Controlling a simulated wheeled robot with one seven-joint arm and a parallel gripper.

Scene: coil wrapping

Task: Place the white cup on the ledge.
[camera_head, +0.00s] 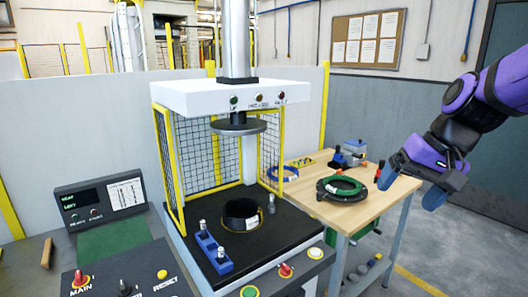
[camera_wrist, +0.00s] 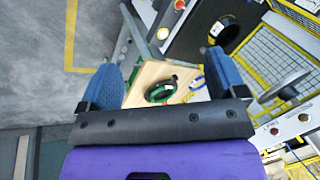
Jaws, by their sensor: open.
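I cannot make out a white cup in either view. No surface can be clearly identified as the ledge. My gripper (camera_head: 411,188) is at the right of the head view, in the air to the right of the wooden bench (camera_head: 357,214). Its jaws are apart with nothing between them. In the wrist view my gripper (camera_wrist: 162,62) shows two blue fingers spread wide, with the bench (camera_wrist: 147,73) below and beyond them.
A press with yellow-framed mesh guards (camera_head: 190,150) stands mid-picture, a black ring (camera_head: 241,214) and blue block (camera_head: 213,252) on its bed. The bench holds a green coil (camera_head: 342,187) and blue ring (camera_head: 283,173). A control console (camera_head: 100,209) is left. Floor is clear right.

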